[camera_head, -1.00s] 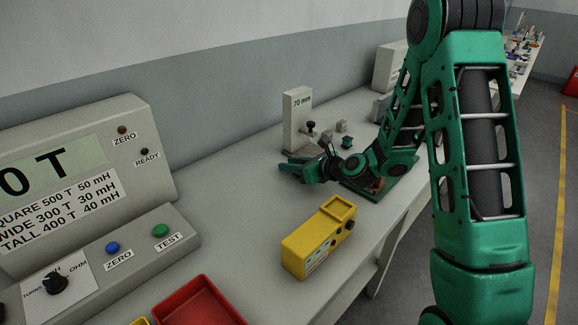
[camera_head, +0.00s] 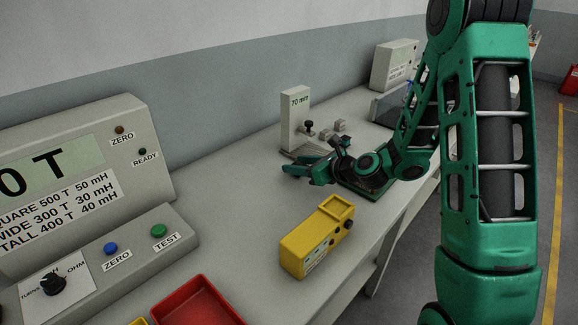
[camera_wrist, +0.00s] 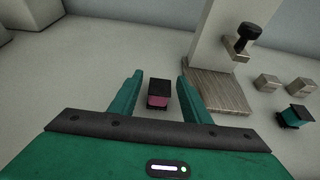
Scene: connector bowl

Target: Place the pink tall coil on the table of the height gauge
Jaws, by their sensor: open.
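The pink tall coil (camera_wrist: 158,101), with black end flanges, stands on the bench in the wrist view. It sits between the two spread fingers of my gripper (camera_wrist: 159,78), with gaps on both sides. My gripper is open and holds nothing. The coil is left of the height gauge's table (camera_wrist: 220,92), a ribbed brownish plate, and apart from it. The gauge's pale column (camera_wrist: 211,40) and dark knob also show. In the head view the height gauge (camera_head: 294,125) reads 70 mm, with my gripper (camera_head: 288,168) in front of it; the coil cannot be made out there.
A teal coil (camera_wrist: 294,117) and small metal blocks (camera_wrist: 267,83) stand right of the gauge's table. In the head view a yellow meter (camera_head: 316,240) and a red tray (camera_head: 197,302) are nearer. Bench between the yellow meter and my gripper is clear.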

